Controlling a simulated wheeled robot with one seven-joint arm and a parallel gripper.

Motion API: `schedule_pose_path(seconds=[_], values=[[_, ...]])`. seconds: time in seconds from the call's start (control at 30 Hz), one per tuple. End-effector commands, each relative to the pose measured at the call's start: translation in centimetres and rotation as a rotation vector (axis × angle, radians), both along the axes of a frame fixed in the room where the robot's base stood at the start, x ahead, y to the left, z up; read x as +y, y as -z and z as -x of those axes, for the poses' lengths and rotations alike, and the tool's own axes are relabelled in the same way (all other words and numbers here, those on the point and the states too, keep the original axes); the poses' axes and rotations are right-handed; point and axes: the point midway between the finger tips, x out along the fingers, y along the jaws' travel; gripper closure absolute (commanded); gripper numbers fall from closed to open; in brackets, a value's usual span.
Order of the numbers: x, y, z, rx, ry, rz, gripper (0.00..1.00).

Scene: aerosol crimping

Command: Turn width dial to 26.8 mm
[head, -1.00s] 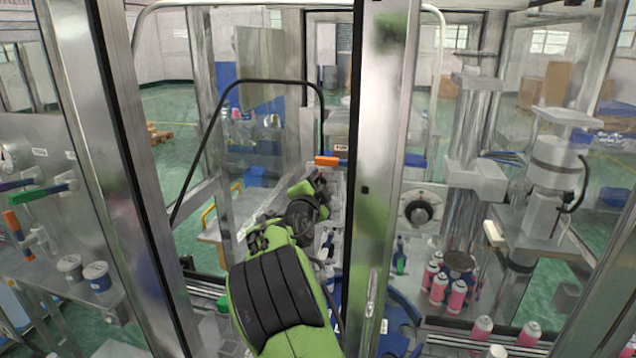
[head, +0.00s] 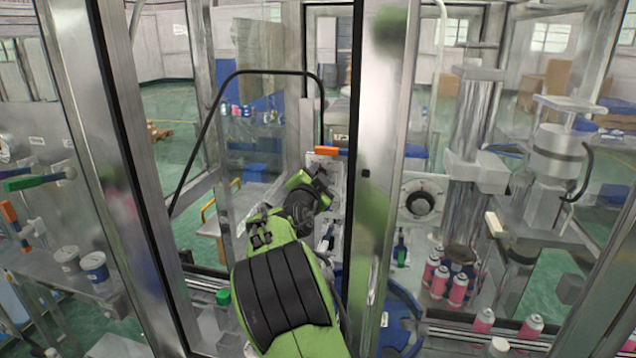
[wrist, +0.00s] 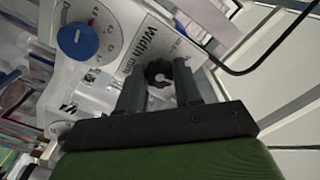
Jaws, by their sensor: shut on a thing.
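The width dial (wrist: 159,73) is a small dark scalloped knob with a light centre, on a pale panel lettered "Width mm" in the wrist view. My gripper (wrist: 161,82) has one finger on each side of the knob and is shut on it. The dial's reading cannot be made out. In the head view my gripper (head: 318,188) reaches into the machine past the frame post, and the arm hides the dial there.
A blue dial (wrist: 78,41) sits beside the width dial on the same panel. A thick metal post (head: 383,190) stands close right of my arm. A black bent bar (head: 265,74) arches over it. Pink cans (head: 458,288) stand to the right.

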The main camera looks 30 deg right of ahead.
Motion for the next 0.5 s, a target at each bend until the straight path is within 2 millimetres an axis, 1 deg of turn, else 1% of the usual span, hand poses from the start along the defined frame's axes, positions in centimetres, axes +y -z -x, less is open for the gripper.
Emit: schedule_pose_path(seconds=[0.1,0.5], values=[[-0.01,0.34,0.01,0.066,-0.002,0.066,0.96],[-0.06,0.2,0.04,0.307,0.001,0.279,0.96]])
